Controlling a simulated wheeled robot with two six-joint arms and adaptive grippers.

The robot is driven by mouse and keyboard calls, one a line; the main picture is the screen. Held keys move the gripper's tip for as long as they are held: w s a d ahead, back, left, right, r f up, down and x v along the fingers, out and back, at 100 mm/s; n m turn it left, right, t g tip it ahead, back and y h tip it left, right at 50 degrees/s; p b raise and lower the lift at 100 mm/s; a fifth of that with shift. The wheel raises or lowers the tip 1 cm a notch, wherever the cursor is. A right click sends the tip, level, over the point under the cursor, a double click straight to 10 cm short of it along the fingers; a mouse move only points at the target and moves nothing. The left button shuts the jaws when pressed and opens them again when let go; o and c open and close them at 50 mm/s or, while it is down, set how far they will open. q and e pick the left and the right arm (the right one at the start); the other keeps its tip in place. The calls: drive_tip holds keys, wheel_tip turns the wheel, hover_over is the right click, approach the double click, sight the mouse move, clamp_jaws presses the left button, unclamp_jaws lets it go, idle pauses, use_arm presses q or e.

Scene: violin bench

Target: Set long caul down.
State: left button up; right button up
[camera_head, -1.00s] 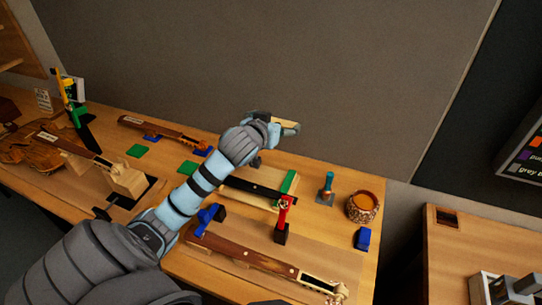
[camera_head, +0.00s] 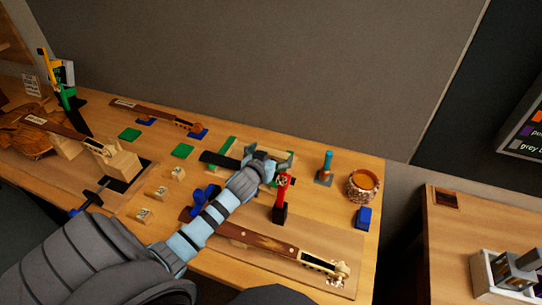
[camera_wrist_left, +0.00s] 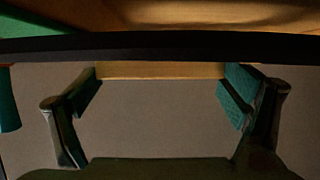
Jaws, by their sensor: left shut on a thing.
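The caul, a light wooden piece (camera_wrist_left: 160,71), shows in the left wrist view between the finger pads of my left gripper (camera_wrist_left: 163,88), which is shut on it. In the head view my left gripper (camera_head: 274,165) is over the right part of a low wooden stand with green strips, and it largely hides the caul there. A long black bar (camera_head: 216,159) lies across this stand; in the wrist view it crosses the full width above the fingers (camera_wrist_left: 160,47). I cannot tell whether the caul touches the stand or bar. My right gripper is not in view.
A red clamp (camera_head: 282,188) stands close to the gripper's right. Nearby are a teal-handled tool (camera_head: 325,168), a round container (camera_head: 362,187) and a blue block (camera_head: 362,217). A violin neck (camera_head: 270,243) lies in front. Small labelled blocks (camera_head: 161,193) sit left of my arm.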

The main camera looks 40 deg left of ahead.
use_arm(q)
drive_tip(key=shift+f, duration=0.15)
drive_tip(key=o, duration=0.8)
